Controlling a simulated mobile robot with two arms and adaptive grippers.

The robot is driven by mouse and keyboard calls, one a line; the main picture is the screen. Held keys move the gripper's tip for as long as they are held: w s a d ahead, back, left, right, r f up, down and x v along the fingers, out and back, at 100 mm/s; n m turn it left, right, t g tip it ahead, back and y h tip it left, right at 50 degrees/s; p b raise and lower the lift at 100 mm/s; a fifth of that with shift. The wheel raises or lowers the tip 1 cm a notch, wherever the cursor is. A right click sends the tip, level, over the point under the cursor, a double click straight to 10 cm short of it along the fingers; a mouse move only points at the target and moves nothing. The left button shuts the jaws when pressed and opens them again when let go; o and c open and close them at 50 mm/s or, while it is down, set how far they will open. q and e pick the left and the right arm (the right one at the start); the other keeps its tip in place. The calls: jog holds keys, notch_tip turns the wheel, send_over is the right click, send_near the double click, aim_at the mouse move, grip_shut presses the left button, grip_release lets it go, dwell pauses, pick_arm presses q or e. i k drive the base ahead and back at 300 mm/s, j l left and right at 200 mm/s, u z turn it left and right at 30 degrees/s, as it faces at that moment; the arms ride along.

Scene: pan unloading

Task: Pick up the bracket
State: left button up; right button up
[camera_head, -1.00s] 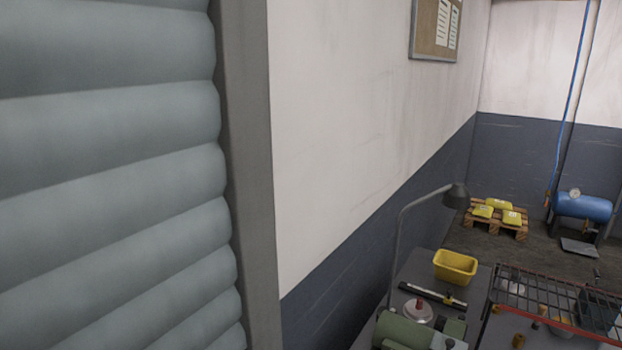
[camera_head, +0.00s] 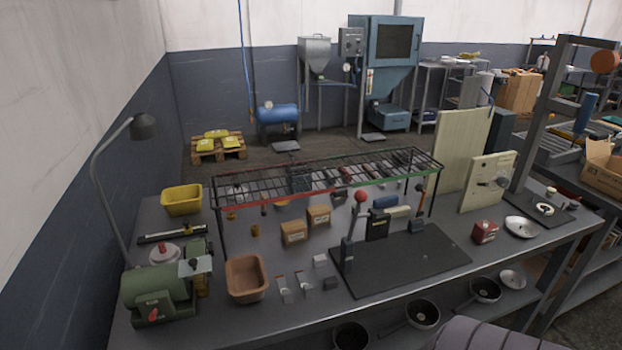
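The workbench (camera_head: 225,322) fills the lower middle of the head view, with many small parts on it. I cannot tell for certain which of them is the bracket; the parts are small at this distance. More small parts lie partly hidden under a wire rack (camera_head: 300,178). Neither of my grippers shows in the view.
A green grinder (camera_head: 158,293) and lamp (camera_head: 141,127) stand at the bench's left. A brown bin (camera_head: 247,278), yellow bin (camera_head: 182,199), cardboard boxes (camera_head: 294,232) and black mat (camera_head: 400,275) with upright tools crowd the top. Black pans (camera_head: 422,314) sit below the front edge.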

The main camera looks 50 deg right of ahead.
aim_at(307, 289)
jog(key=z, duration=1.45)
